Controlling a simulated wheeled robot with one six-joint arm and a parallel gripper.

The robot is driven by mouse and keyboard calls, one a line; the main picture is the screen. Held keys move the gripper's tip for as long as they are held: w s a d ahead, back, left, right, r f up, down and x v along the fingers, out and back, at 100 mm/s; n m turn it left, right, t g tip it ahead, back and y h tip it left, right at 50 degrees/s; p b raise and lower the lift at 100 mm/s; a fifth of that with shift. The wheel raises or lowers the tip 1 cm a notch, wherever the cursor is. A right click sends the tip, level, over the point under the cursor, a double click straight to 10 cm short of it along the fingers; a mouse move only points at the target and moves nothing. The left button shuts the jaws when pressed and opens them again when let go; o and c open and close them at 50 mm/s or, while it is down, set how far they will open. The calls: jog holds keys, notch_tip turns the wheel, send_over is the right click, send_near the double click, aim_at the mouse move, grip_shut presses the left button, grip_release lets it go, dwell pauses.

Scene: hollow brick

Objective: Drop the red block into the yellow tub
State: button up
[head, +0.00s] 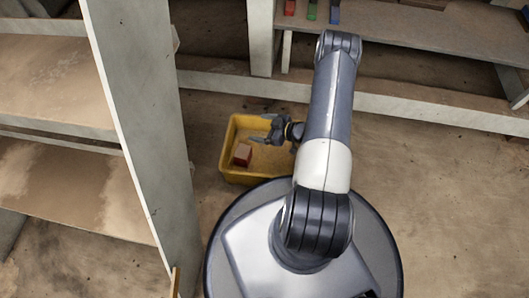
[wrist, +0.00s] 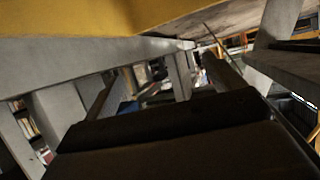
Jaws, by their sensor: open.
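A red block (head: 242,155) lies inside the yellow tub (head: 229,140), towards its near left part. The tub stands on the floor just beyond my base. My gripper (head: 260,128) is over the tub, beyond and slightly right of the block. Its fingers are spread, and nothing shows between them. The block is apart from the fingers in the picture. In the wrist view a part of the yellow tub (wrist: 70,18) fills the upper left, and the block is not seen there.
A shelf (head: 420,35) at the back holds a small red piece (head: 289,7), a green piece (head: 312,10) and a blue piece (head: 335,12). A tall shelf unit (head: 135,120) stands close on the left. The floor (head: 440,190) on the right is clear.

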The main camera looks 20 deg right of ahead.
jog(key=p+v, duration=0.3)
jog(key=v, duration=0.7)
jog(key=shift+s+d+p, duration=0.25)
jog(key=shift+d+p, duration=0.05)
jog(key=shift+p, duration=0.05)
jog(key=shift+w+a+r, duration=0.1)
jog(key=b+x, duration=0.4)
jog(key=x, duration=0.6)
jog(key=shift+w+a+r+p, duration=0.1)
jog(key=shift+r+p, duration=0.75)
jog(key=shift+r, duration=0.4)
jog(key=shift+w+a+r+p, duration=0.1)
jog(key=shift+r+p, duration=0.75)
jog(key=shift+r, duration=0.35)
jog(key=shift+f, duration=0.1)
